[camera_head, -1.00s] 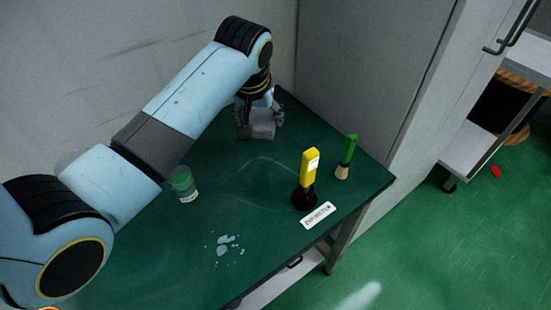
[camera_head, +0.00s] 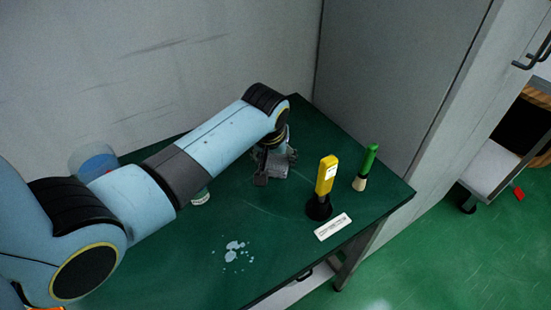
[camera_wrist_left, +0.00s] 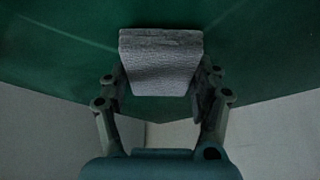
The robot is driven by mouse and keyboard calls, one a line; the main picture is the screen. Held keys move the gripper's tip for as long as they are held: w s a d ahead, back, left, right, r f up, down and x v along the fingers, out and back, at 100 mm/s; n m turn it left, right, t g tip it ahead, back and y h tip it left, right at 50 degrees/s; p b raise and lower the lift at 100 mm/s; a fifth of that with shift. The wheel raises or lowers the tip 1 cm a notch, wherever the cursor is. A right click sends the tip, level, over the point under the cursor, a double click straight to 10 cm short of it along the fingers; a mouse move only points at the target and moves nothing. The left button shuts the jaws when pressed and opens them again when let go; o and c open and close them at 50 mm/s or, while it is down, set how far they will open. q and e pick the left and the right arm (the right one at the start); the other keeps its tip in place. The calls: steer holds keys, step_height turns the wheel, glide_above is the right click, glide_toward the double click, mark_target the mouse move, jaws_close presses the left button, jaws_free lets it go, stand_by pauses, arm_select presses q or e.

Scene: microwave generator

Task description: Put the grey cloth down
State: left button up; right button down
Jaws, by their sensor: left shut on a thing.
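The grey cloth (camera_wrist_left: 162,62) is a folded, block-like pad between the fingers of my left gripper (camera_wrist_left: 160,92) in the left wrist view. The gripper is shut on it. In the head view my left gripper (camera_head: 274,172) points down over the far part of the green table (camera_head: 270,222), with the grey cloth (camera_head: 276,168) partly hidden by the fingers. I cannot tell whether the cloth touches the table top. My right gripper is not in view.
A yellow device (camera_head: 326,176) in a black stand and a green-handled brush (camera_head: 367,165) stand right of the gripper. A white label (camera_head: 333,226) lies before them. A jar (camera_head: 201,198) is partly hidden by my arm. White spots (camera_head: 236,250) mark the near table.

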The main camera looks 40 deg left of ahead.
arm_select(q)
steer(key=shift+f, duration=0.25)
steer(key=o, duration=0.7)
steer(key=shift+f, duration=0.1)
steer(key=shift+c, duration=0.2)
steer(key=o, duration=0.5)
steer(key=shift+c, duration=0.2)
